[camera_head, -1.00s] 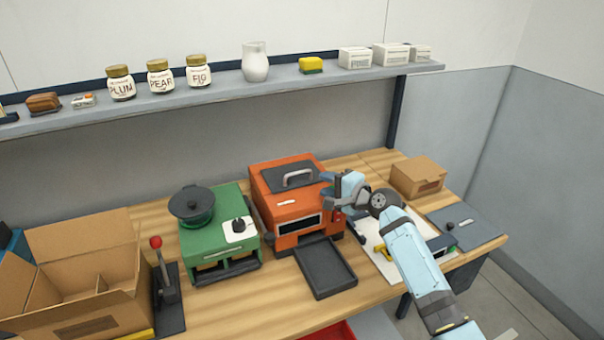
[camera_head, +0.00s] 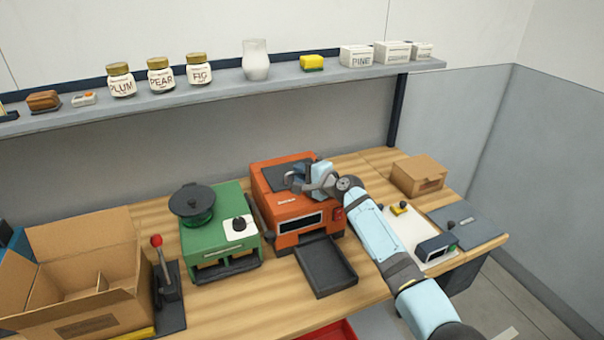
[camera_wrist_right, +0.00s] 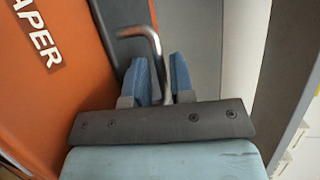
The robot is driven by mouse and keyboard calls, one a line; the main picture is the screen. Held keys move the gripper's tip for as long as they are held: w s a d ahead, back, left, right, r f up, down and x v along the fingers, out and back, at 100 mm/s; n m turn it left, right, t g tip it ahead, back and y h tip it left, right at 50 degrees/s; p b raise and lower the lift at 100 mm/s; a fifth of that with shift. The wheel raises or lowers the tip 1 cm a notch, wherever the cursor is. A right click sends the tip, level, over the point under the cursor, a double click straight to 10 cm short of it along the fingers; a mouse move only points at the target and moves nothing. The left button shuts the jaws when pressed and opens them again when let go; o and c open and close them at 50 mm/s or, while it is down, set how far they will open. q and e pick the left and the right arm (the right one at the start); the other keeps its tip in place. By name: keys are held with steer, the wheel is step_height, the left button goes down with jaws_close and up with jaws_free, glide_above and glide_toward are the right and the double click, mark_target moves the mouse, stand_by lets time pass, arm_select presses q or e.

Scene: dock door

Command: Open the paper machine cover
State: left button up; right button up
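The paper machine (camera_head: 287,207) is an orange box on the bench, and its lettering also shows in the right wrist view (camera_wrist_right: 45,80). Its cover (camera_head: 273,178) is a dark grey panel on top, lying down and partly hidden by my gripper. My right gripper (camera_head: 304,180) is over the cover at its handle. In the right wrist view the bent metal handle (camera_wrist_right: 153,45) passes between the blue finger pads of my right gripper (camera_wrist_right: 162,78), which are close together on it. My left gripper is out of view.
A dark tray (camera_head: 326,268) sticks out in front of the machine. A green machine (camera_head: 215,243) with a black-lidded pot stands to the left. A small cardboard box (camera_head: 418,175) is behind my right arm. A shelf (camera_head: 230,83) with jars runs above.

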jaws_close()
steer(key=shift+r, duration=0.1)
steer(key=shift+w+a+r+p, duration=0.15)
steer(key=shift+w+r, duration=0.2)
steer(key=shift+r, duration=0.4)
steer(key=shift+w+a+r+p, duration=0.15)
steer(key=shift+w+r, duration=0.15)
steer(key=shift+r, duration=0.45)
steer(key=shift+w+a+r, duration=0.15)
steer(key=shift+w+r, duration=0.55)
steer(key=shift+r, duration=0.15)
steer(key=shift+w+a+r+b, duration=0.25)
steer(key=shift+w+r+b, duration=0.25)
steer(key=shift+w+r, duration=0.4)
